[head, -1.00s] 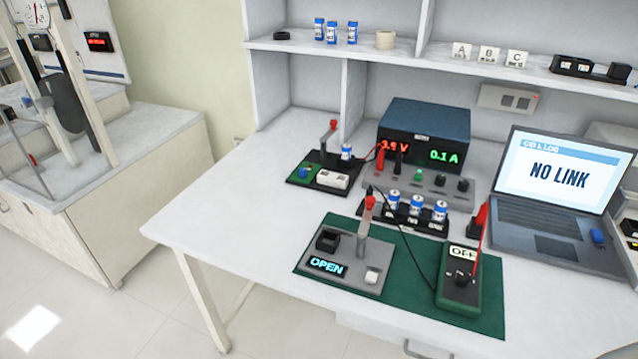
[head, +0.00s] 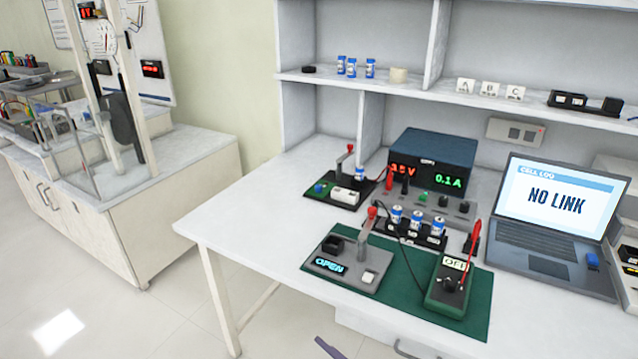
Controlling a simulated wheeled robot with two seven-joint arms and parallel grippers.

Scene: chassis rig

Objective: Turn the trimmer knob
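A small green board (head: 345,204) with a dark base stands on the bench. It carries a small blue part (head: 320,187), a white block (head: 346,196), a blue-and-white cell (head: 360,173) and a red-tipped upright lever (head: 349,160). The blue part may be the trimmer knob, but it is too small to be sure. Neither gripper can be made out.
A green mat (head: 408,317) holds a grey fixture reading OPEN (head: 345,263) and a green meter reading OFF (head: 448,285). A laptop (head: 553,224) reads NO LINK. The bench's left part (head: 255,215) is clear. A thin grey-purple piece (head: 330,347) shows at the bottom edge; I cannot tell what it is.

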